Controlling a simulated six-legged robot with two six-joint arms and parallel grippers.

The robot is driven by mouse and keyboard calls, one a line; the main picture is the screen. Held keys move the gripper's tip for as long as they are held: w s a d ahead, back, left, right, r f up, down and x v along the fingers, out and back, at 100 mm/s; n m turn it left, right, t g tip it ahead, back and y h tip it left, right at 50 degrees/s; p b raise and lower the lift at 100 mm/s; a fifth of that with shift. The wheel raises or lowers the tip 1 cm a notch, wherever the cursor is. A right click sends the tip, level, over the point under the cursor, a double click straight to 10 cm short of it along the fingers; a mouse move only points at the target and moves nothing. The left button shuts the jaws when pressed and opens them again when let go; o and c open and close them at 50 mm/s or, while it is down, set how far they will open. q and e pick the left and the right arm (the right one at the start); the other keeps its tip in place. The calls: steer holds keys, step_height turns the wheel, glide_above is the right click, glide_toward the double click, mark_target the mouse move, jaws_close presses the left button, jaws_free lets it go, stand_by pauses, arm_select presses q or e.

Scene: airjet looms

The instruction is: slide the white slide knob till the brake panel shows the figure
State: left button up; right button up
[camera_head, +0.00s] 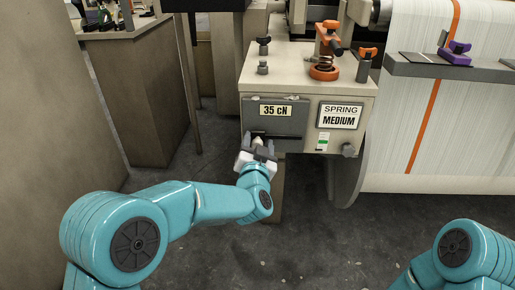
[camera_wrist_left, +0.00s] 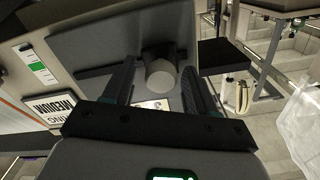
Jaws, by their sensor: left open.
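The brake panel (camera_head: 289,119) is a grey plate on the front of the beige loom box, with a dark horizontal slot low on it. Its label (camera_head: 276,111) reads "35 cN". The slide knob (camera_wrist_left: 161,76) shows in the left wrist view as a pale grey-white round stub standing out from the panel, between my left fingers. In the head view the gripper mostly hides it. My left gripper (camera_head: 259,150) is open at the lower left of the panel; in the left wrist view (camera_wrist_left: 160,88) its two dark fingers lie either side of the knob. I cannot tell whether they touch it. My right gripper is out of view.
A "SPRING MEDIUM" sign (camera_head: 339,115) and a small green-and-white gauge (camera_head: 322,141) sit right of the panel. White warp threads (camera_head: 440,110) fill the right.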

arm_select(q)
steer(key=s+p, duration=0.3)
steer(key=s, duration=1.3)
steer(key=shift+s, duration=0.15)
